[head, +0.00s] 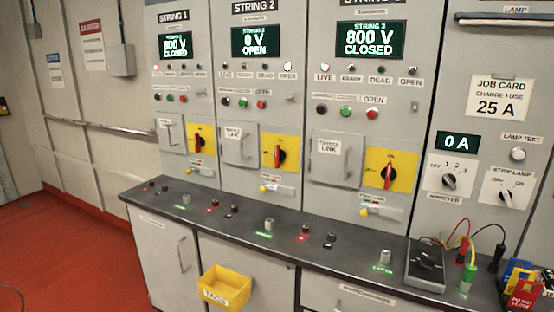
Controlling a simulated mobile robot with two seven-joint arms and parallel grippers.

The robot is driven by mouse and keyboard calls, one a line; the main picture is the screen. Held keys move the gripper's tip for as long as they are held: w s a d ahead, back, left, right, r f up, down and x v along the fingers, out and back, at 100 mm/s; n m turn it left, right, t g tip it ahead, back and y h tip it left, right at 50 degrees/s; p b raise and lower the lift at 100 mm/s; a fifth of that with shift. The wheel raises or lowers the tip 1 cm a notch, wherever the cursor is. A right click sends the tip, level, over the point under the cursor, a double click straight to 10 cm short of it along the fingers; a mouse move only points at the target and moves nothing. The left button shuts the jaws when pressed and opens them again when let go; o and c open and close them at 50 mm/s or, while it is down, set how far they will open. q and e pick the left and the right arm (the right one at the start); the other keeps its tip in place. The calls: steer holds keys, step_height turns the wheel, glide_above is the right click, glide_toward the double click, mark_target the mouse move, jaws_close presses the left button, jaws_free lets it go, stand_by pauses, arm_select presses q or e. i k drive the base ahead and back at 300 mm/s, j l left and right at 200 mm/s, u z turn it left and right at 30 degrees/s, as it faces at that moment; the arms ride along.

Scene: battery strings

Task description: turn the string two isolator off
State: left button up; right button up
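The string two isolator (279,153) is a red rotary handle on a yellow plate, low on the middle panel. Its handle looks roughly upright; the plate's small lettering is too small to read. The string two display (255,41) reads 0 V OPEN. The lamp above the OPEN label (287,67) is lit white. Below the lamps are a black, a green and a red button (261,104). A small lever with a yellow end (266,188) sits under the isolator. Neither gripper is in view.
Similar isolators stand on string one (198,140) and string three (388,172); both displays read 800 V CLOSED. A dark counter (183,200) with small posts runs below. A yellow TAGS bin (225,287) hangs in front. A meter with leads (427,263) sits at right.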

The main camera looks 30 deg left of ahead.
mark_target(279, 155)
steer(key=j, duration=0.45)
steer(key=i+j+u, duration=0.1)
steer(key=j, duration=0.35)
steer(key=i+j, duration=0.1)
steer(key=j, duration=0.3)
steer(key=i+j+u, duration=0.1)
steer(key=j, duration=0.35)
steer(key=i+j, duration=0.1)
steer(key=j, duration=0.35)
steer(key=u, duration=0.05)
